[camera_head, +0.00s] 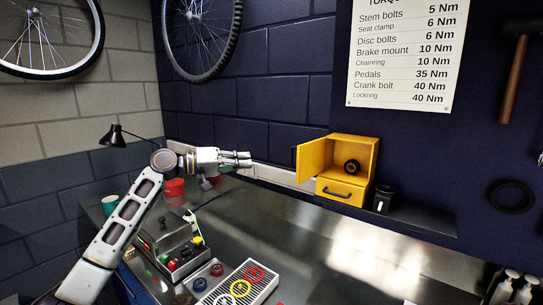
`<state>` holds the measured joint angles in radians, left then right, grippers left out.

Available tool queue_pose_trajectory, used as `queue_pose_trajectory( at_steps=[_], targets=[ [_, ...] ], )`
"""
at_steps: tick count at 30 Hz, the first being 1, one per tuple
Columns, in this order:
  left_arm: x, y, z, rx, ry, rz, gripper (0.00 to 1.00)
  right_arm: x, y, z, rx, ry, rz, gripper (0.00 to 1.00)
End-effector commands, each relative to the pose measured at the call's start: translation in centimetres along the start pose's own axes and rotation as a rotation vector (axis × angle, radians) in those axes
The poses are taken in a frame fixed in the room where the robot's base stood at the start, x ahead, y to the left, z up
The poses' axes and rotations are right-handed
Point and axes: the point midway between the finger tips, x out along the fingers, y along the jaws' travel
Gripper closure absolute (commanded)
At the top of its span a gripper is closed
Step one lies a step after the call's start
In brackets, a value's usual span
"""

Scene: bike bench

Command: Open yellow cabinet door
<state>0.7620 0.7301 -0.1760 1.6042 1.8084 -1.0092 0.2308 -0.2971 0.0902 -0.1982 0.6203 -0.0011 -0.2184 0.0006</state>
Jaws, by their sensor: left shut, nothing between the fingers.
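The small yellow cabinet (375,158) stands on the dark shelf against the blue wall. Its yellow door (312,159) is swung open to the left, and the inside shows, with a round black object (352,166) in it. Below the opening is a yellow drawer (328,191) with a black handle, which looks closed. My left gripper (249,158) is left of the door, pointing right, shut and empty, with a gap between its fingertips and the door edge. My right gripper is not in view.
A black cup (383,199) stands just right of the cabinet. A black desk lamp (116,136) and red containers (174,188) are by my left arm. On the metal bench (330,258) are a control box (172,260) and a tray with coloured rings (262,287). The bench's middle is clear.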

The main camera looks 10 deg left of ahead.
Motion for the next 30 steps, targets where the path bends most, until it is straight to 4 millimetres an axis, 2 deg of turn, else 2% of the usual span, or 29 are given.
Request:
queue_pose_trajectory(
  at_steps=[18, 30],
  targets=[
    [0.0, 0.7, -1.3, -0.544, 0.054, 0.040, 1.00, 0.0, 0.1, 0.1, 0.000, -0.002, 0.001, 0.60],
    [0.0, 0.7, -1.3, -0.625, 0.052, 0.043, 1.00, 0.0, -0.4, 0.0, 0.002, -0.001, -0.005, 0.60]
  ],
)
